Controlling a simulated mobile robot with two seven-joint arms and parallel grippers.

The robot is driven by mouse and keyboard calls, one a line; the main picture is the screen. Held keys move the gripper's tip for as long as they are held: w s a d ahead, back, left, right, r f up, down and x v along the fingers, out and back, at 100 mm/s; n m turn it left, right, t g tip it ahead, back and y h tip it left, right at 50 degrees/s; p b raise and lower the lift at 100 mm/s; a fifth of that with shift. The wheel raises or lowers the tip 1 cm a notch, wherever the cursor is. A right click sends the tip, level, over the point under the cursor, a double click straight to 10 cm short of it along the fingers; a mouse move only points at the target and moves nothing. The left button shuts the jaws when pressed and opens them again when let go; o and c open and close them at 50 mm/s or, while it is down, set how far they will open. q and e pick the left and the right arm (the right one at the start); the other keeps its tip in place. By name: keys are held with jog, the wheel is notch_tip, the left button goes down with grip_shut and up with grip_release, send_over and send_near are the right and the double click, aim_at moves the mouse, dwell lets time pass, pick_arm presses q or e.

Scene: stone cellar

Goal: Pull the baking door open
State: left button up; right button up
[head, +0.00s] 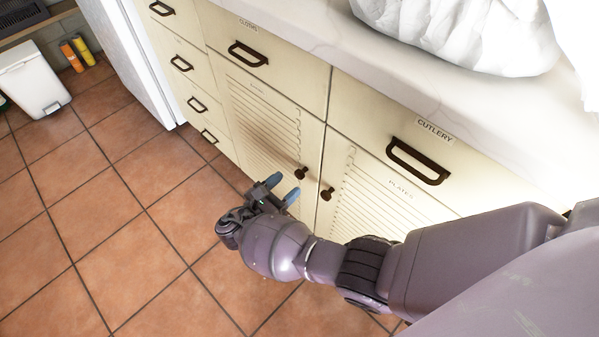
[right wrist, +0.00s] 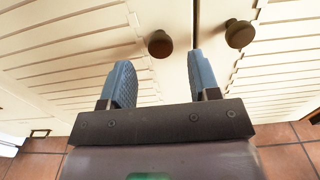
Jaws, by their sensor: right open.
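The left cream louvred door (head: 250,120) is shut; its small label is too faint to read. Its dark round knob (head: 301,173) sits near the door's right edge, and it shows in the right wrist view (right wrist: 160,44). My right gripper (head: 283,188) is open and empty, with blue fingers pointing at the doors. In the right wrist view the left door's knob appears ahead of the gap between the fingers (right wrist: 160,62), with no visible contact. My left gripper is not in view.
The right door (head: 370,190), labelled PLATES, is shut; its knob (head: 327,193) is close beside the first, right of the fingers in the wrist view (right wrist: 239,33). Drawers with dark handles (head: 418,160) line the cabinet above and left. The tiled floor (head: 120,240) is clear nearby.

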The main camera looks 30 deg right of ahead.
aim_at(297, 176)
jog(key=shift+x, duration=2.75)
grip_shut()
